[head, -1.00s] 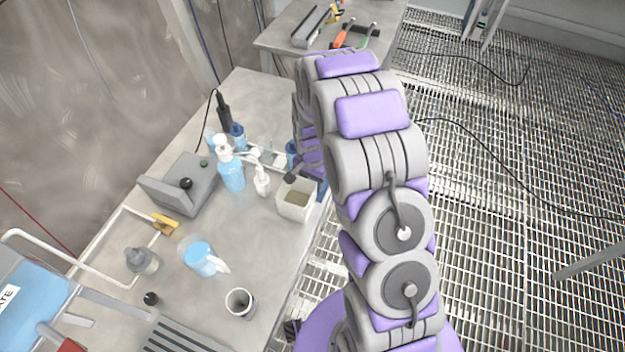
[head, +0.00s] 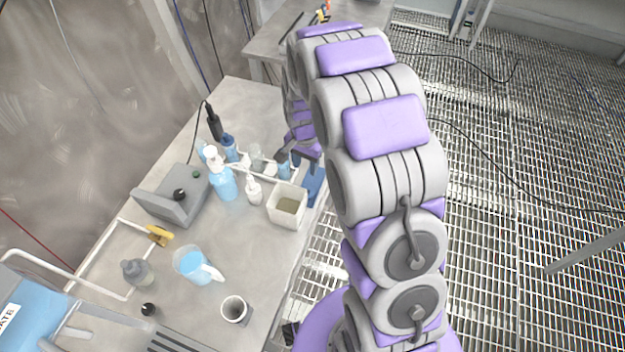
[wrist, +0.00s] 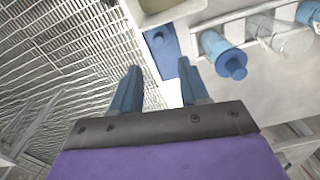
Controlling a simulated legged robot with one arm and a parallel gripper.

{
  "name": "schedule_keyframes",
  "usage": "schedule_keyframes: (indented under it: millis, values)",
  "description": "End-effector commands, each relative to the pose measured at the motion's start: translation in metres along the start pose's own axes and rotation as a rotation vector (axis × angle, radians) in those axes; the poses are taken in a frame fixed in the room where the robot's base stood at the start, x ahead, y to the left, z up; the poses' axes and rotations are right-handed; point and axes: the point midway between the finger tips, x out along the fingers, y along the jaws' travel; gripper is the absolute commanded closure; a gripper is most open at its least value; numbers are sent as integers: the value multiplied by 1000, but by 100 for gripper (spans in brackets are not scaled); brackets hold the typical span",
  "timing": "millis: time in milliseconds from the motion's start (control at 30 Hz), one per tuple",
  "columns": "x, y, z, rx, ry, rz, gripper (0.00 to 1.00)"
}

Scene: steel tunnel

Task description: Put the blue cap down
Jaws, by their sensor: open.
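My gripper (wrist: 158,88) is open in the wrist view, with nothing visible between its two blue-grey fingers. Beyond the fingertips lies a flat blue block (wrist: 163,62) at the table edge. A small dark blue round thing (wrist: 158,37) shows on it; it may be the blue cap, but I cannot be sure. To the right lies a blue bottle (wrist: 215,45) with a blue end. In the head view, the blue block (head: 314,188) is beside a square pale container (head: 287,208); my arm partly hides my gripper there.
The bench holds a blue pump bottle (head: 222,183), a small white bottle (head: 254,191), a grey device (head: 175,197), a jug of blue liquid (head: 195,266) and a cup (head: 235,309). A white rack (wrist: 262,18) holds bottles. Metal grating (head: 520,190) lies right of the bench.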

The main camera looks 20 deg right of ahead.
Motion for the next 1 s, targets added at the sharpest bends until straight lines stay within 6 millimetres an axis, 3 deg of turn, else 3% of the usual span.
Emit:
schedule_keyframes:
  millis: [200, 367, 600, 1000]
  values:
    - [-10, 2, 7, -16, -2, 7, 55]
    - [-45, 22, 27, -92, -8, 14, 55]
    - [-106, 74, 76, -269, -36, 31, 55]
    - [-168, 171, 175, -573, -101, 54, 55]
